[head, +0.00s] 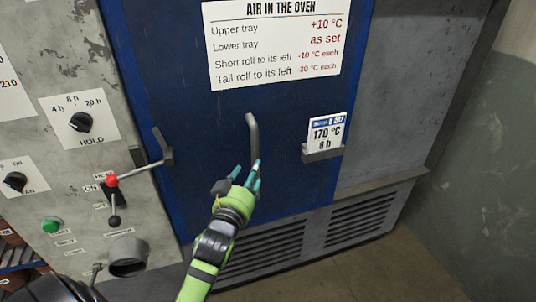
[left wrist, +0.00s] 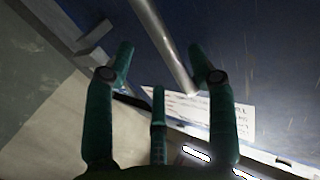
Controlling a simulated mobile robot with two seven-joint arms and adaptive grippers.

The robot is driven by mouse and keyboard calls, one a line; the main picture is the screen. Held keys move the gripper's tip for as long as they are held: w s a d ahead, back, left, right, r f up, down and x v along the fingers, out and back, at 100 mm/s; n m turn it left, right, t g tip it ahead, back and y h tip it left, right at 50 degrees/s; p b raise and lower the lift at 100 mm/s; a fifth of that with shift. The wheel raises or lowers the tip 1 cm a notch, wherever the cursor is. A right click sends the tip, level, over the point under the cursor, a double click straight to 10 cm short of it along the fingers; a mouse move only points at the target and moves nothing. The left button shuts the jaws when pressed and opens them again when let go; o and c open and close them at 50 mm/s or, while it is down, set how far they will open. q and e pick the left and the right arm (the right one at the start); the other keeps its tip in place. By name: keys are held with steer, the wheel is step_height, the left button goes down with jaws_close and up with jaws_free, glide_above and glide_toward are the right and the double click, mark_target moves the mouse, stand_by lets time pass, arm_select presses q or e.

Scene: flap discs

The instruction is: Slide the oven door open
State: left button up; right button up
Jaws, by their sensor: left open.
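The oven door (head: 200,130) is a large dark blue panel that fills the middle of the head view. It appears flush with the oven front. A grey bar handle (head: 252,135) stands out from it; its lower part is by my fingers. My left gripper (head: 243,178) is open at the handle's lower end. In the left wrist view the handle (left wrist: 163,42) runs slantwise between the spread dark green fingers of my left gripper (left wrist: 160,65). Whether any finger touches it I cannot tell. My right gripper is in neither view.
A small card holder (head: 323,152) sticks out right of the handle. Vents (head: 362,216) lie below. Bare floor (head: 370,270) is at lower right.

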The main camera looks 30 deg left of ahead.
mark_target(256, 157)
arm_select(q)
steer(key=shift+w+r, duration=0.1)
steer(key=shift+r, duration=0.55)
steer(key=shift+w+a+r, duration=0.1)
steer(key=shift+w+r, duration=0.05)
steer(key=shift+w, duration=0.2)
steer(key=p+x, duration=0.1)
steer(key=x, duration=0.5)
steer(key=shift+p, duration=0.4)
jaws_close()
